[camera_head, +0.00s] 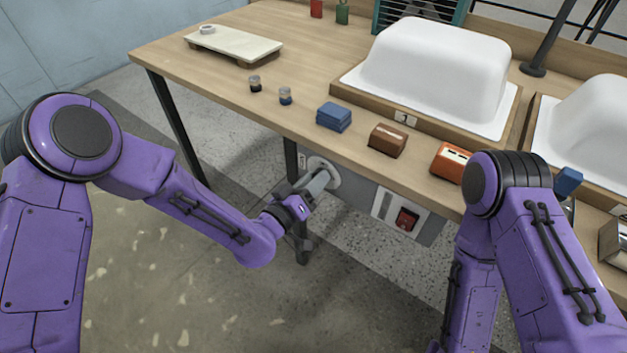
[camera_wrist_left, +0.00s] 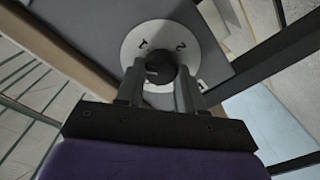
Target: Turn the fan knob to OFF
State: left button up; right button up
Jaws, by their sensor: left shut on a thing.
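The fan knob (camera_wrist_left: 158,72) is a dark round knob in the middle of a pale round dial (camera_wrist_left: 143,40) with dark marks, on a grey panel. In the head view the pale dial (camera_head: 325,171) shows below the table's front edge. My left gripper (camera_head: 322,181) reaches it from the left and hides most of the knob. In the left wrist view the two fingers of my left gripper (camera_wrist_left: 160,92) are on either side of the knob, shut on it. The dial's marks are too small to read surely. My right gripper is out of sight; only my right arm shows.
The wooden table (camera_head: 290,65) has its front edge just above the dial. A red switch (camera_head: 406,218) sits on the grey panel to the right. Blue (camera_head: 333,116), brown (camera_head: 387,140) and orange (camera_head: 449,162) blocks stand along the table edge, before a white tub shell (camera_head: 435,70).

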pick_arm(q)
jog(key=shift+a+f+n+b, duration=0.1)
jog(key=shift+f+n+b, duration=0.1)
jog(key=shift+n, duration=2.35)
jog(key=shift+f+n+b, duration=0.1)
jog(key=shift+n+b, duration=0.05)
jog(key=shift+n, duration=2.4)
jog(key=o, duration=1)
jog(key=shift+r, duration=0.1)
jog(key=shift+o, duration=0.2)
jog(key=v, duration=1)
jog(key=shift+s+a, duration=0.2)
